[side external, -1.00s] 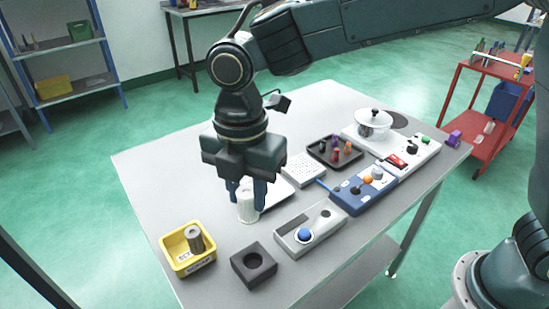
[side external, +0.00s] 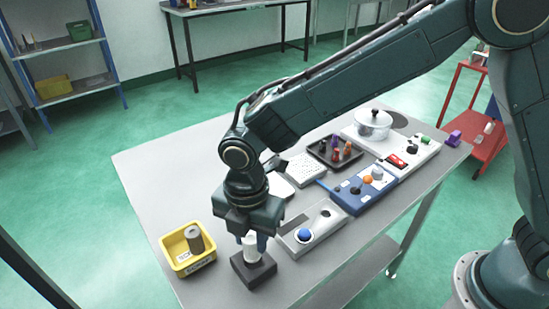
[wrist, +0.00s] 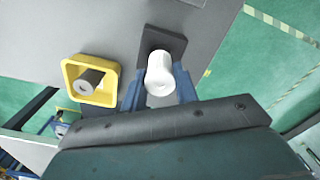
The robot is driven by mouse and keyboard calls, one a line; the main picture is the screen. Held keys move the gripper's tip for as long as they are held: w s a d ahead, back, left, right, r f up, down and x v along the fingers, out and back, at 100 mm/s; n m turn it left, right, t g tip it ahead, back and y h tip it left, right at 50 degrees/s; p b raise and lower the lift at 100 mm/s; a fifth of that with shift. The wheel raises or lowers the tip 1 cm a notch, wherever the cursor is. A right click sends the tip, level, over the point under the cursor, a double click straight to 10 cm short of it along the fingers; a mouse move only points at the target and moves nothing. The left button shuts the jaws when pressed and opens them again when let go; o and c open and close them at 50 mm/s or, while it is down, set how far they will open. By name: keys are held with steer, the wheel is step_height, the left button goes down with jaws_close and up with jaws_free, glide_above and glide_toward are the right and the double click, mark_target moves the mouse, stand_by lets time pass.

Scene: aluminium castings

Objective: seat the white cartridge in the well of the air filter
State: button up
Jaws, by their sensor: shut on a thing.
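The white cartridge (side external: 251,247) is upright between the blue fingers of my gripper (side external: 252,242). My gripper is shut on it. The air filter is a dark square block (side external: 245,275) on the table, directly under the cartridge. The cartridge's lower end is over or at the block's round well; I cannot tell whether it has entered. The well is hidden by the cartridge. In the wrist view, the cartridge (wrist: 159,82) shows its round end between the fingers, and the block (wrist: 165,40) shows behind it.
A yellow bin (side external: 178,262) holding a grey cylinder (side external: 194,239) stands left of the block. A grey box with a blue knob (side external: 304,235) is close on the right. A blue panel (side external: 363,190), dark tray (side external: 333,153) and glass-like pot (side external: 373,125) lie farther back.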

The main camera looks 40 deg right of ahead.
mark_target(252, 249)
steer(key=shift+f, duration=1.9)
steer(key=shift+f, duration=0.1)
steer(key=o, duration=0.9)
steer(key=shift+o, duration=0.2)
step_height(252, 249, up, 12)
steer(key=shift+r, duration=0.15)
